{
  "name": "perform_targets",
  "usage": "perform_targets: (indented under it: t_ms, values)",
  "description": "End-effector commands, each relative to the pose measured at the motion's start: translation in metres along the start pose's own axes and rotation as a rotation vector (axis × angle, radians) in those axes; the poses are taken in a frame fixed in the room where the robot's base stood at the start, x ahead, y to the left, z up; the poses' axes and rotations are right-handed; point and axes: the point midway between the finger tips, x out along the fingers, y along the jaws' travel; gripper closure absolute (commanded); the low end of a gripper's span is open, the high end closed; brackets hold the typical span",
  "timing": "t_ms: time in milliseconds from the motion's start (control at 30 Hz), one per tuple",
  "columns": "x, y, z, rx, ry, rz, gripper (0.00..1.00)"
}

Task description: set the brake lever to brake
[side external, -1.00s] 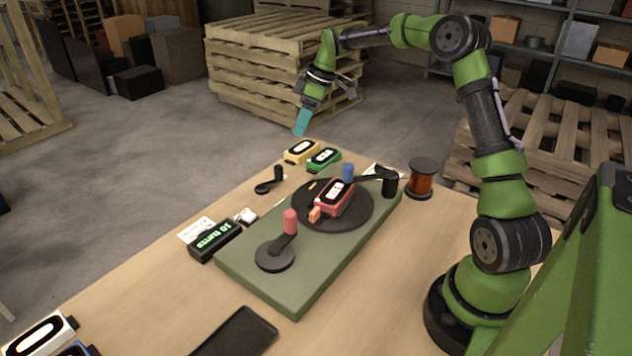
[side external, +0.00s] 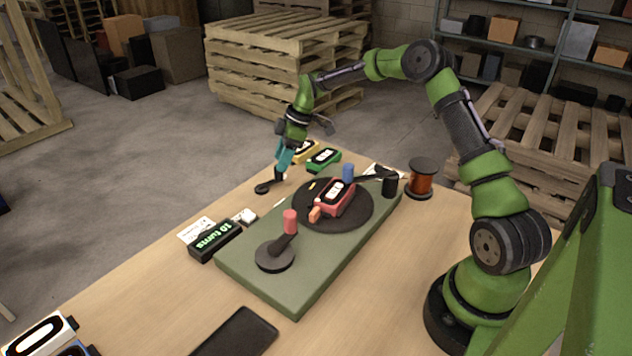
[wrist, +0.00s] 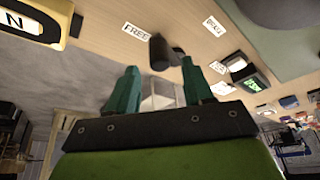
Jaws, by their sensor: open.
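The brake lever (side external: 264,188) is a small black lever with an upright knob, on the table's far left edge. In the wrist view the lever (wrist: 159,50) shows just beyond my fingertips, near a FREE label (wrist: 136,31) and a second label (wrist: 214,26) that seems to read BRAKE. I cannot tell clearly which label it points to. My gripper (side external: 281,165) is open with teal fingers pointing down at the knob, partly hiding it in the side view. In the wrist view the fingers (wrist: 160,72) stand on either side of the knob's line; contact cannot be told.
Yellow (side external: 305,151) and green (side external: 323,159) detectors lie close beside my gripper. A green platform (side external: 300,290) carries a dark turntable with a red detector (side external: 335,196) and a red-knobbed crank (side external: 288,240). A display box (side external: 214,241) reads "10 turns". A copper spool (side external: 421,179) stands at right.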

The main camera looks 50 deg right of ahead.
Motion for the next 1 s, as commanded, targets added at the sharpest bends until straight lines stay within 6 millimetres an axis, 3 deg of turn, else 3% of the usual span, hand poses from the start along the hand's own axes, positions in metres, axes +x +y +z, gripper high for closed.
perform_targets:
  t_ms: [100, 233, 633, 933, 1000]
  values:
    - [0.020, -0.001, 0.000, 0.000, -0.001, -0.003, 0.49]
    - [0.033, 0.000, 0.000, 0.000, -0.001, -0.001, 0.49]
    - [0.038, 0.000, 0.000, 0.000, -0.001, 0.001, 0.50]
    - [0.038, 0.000, 0.000, 0.000, -0.001, 0.001, 0.96]
    - [0.038, 0.000, 0.000, 0.000, -0.001, 0.001, 1.00]
